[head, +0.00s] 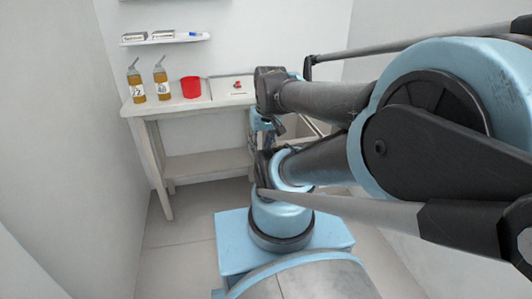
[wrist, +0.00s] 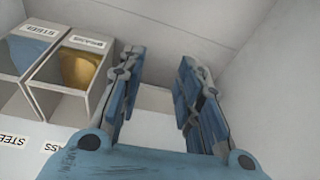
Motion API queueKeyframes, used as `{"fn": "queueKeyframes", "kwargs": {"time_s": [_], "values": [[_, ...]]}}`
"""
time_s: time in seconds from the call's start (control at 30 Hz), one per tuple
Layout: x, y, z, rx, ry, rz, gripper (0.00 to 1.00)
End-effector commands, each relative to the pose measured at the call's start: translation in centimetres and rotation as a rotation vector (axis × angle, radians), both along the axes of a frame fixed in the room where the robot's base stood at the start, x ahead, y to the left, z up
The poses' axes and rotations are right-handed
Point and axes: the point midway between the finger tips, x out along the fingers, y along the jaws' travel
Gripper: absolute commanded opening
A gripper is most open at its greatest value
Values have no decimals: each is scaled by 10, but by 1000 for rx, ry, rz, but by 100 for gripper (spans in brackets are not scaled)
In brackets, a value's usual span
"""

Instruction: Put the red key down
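A small red item (head: 237,85), too small to tell for sure as the red key, shows on a white board or tray (head: 222,93) at the right of the bench in the head view. My gripper (wrist: 157,62) is open in the wrist view, its two blue fingers apart with nothing seen between them. No red key shows in the wrist view. In the head view my arm covers the area right of the white board, and my gripper is mostly hidden.
A bench (head: 158,107) holds two amber pump bottles (head: 137,89) (head: 161,83) and a red cup (head: 191,87). A shelf (head: 165,40) hangs above. In the wrist view a steel-labelled bin (wrist: 37,30) and a brass-labelled bin (wrist: 104,74) stand left of my fingers.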

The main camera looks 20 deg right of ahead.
Motion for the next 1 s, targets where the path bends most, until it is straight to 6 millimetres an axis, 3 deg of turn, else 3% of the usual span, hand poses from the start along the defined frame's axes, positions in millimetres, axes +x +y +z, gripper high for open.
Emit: {"fn": "queueKeyframes", "kwargs": {"time_s": [0.13,0.2,0.37,0.57,1.0], "values": [[-21,-9,-9,-36,32,-36,32],[-25,-11,-11,-43,40,-47,37],[-16,-7,-7,-8,31,-115,37],[29,10,13,161,-8,-366,37],[155,28,58,644,-22,-1010,37]]}}
